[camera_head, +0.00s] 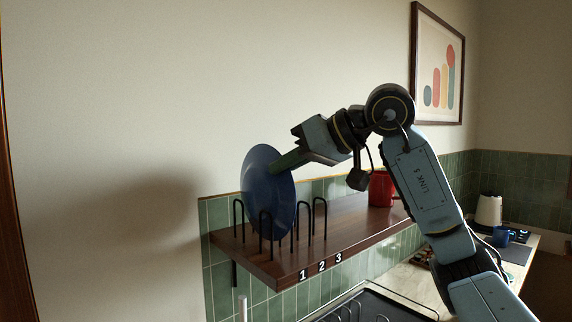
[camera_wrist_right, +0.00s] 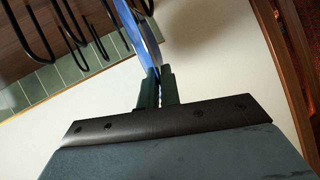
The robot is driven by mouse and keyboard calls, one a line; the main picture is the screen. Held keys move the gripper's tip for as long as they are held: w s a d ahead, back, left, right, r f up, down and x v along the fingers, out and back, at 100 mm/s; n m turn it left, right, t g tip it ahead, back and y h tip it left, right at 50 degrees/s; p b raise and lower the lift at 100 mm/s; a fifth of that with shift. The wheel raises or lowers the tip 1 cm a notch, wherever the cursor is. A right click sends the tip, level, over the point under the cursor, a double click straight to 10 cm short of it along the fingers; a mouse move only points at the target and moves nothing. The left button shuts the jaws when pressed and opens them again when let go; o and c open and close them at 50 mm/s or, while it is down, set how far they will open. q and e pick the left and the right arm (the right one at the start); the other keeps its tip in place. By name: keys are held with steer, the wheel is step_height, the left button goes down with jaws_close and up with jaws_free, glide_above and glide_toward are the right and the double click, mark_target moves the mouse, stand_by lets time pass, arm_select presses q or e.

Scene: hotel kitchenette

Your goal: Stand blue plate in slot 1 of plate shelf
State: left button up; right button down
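The blue plate (camera_head: 262,195) stands roughly upright at the left end of the wooden plate shelf (camera_head: 345,215), among its black wire hoops. One hoop (camera_head: 265,225) crosses in front of its lower part. I cannot tell for sure whether its lower edge touches the shelf board. White labels 1 (camera_head: 303,275), 2 and 3 mark the shelf's front edge. My right gripper (camera_head: 281,165) is shut on the plate's upper right rim. In the right wrist view the plate (camera_wrist_right: 140,35) shows edge-on between the two fingers (camera_wrist_right: 157,88). My left gripper is out of view.
A red mug (camera_head: 380,189) stands on the shelf behind my right arm. Below is a dark dish rack (camera_head: 375,305). The wall is close behind the shelf.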

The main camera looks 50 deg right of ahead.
steer(key=shift+f+b, duration=0.45)
stand_by(0.4)
steer(key=c, duration=1.5)
jaws_free()
steer(key=shift+c, duration=0.2)
steer(key=v, duration=1.3)
steer(key=shift+s+b, duration=0.25)
steer(key=shift+b, duration=0.1)
